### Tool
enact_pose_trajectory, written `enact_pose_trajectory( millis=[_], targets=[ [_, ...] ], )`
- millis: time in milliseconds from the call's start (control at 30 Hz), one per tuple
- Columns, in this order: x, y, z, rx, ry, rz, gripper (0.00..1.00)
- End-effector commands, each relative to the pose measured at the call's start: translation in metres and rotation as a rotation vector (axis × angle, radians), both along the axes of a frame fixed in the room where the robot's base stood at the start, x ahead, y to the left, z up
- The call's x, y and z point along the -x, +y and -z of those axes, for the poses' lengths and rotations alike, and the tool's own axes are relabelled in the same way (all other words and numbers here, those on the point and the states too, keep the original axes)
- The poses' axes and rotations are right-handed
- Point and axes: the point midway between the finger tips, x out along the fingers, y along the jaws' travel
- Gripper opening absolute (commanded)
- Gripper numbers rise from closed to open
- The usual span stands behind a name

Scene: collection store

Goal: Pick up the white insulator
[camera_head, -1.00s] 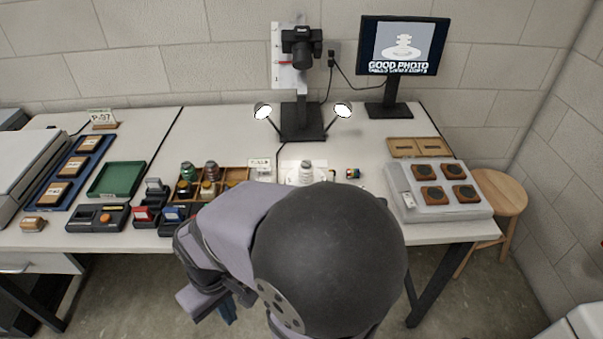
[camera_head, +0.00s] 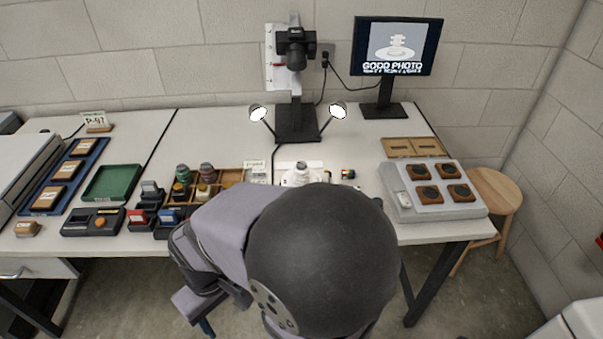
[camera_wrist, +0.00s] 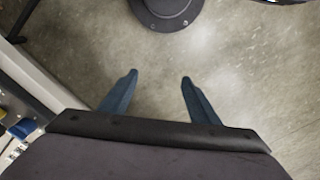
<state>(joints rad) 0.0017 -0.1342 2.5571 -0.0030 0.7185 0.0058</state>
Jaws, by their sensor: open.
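The white insulator (camera_head: 301,170) stands upright on a white round stand on the table, below the camera stand. My arm hides part of that spot in the head view. My gripper (camera_wrist: 160,76) is open and empty in the wrist view, with its two blue fingers apart above bare floor. In the head view the gripper is low in front of the table, mostly hidden by my arm. The insulator does not show in the wrist view.
A wooden compartment tray (camera_head: 230,176) with several insulators stands left of the white one. A small colourful striped part (camera_head: 348,174) lies to its right. Two lamps flank the camera stand (camera_head: 297,122). A grey box (camera_head: 433,208) with several round dark pieces stands at right.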

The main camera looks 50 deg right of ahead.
Motion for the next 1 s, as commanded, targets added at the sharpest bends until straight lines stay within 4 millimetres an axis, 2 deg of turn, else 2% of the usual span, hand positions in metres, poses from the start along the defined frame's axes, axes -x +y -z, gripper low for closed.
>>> enact_pose_trajectory(
  millis=[167,267,367,467,500,600,700,800,900,1000],
  targets=[
    [-0.022,-0.017,-0.017,0.022,-0.008,0.117,0.56],
    [-0.049,-0.043,-0.035,0.052,-0.022,0.275,0.56],
    [-0.082,-0.083,-0.056,0.093,-0.047,0.492,0.56],
    [-0.112,-0.136,-0.076,0.143,-0.077,0.744,0.56],
    [-0.122,-0.159,-0.083,0.163,-0.092,0.847,0.56],
    [-0.139,-0.217,-0.099,0.213,-0.135,1.094,0.56],
    [-0.147,-0.272,-0.109,0.259,-0.181,1.312,0.56],
    [-0.149,-0.316,-0.117,0.295,-0.226,1.485,0.56],
    [-0.147,-0.346,-0.121,0.32,-0.258,1.604,0.56],
    [-0.145,-0.363,-0.122,0.334,-0.28,1.672,0.56]
  ],
)
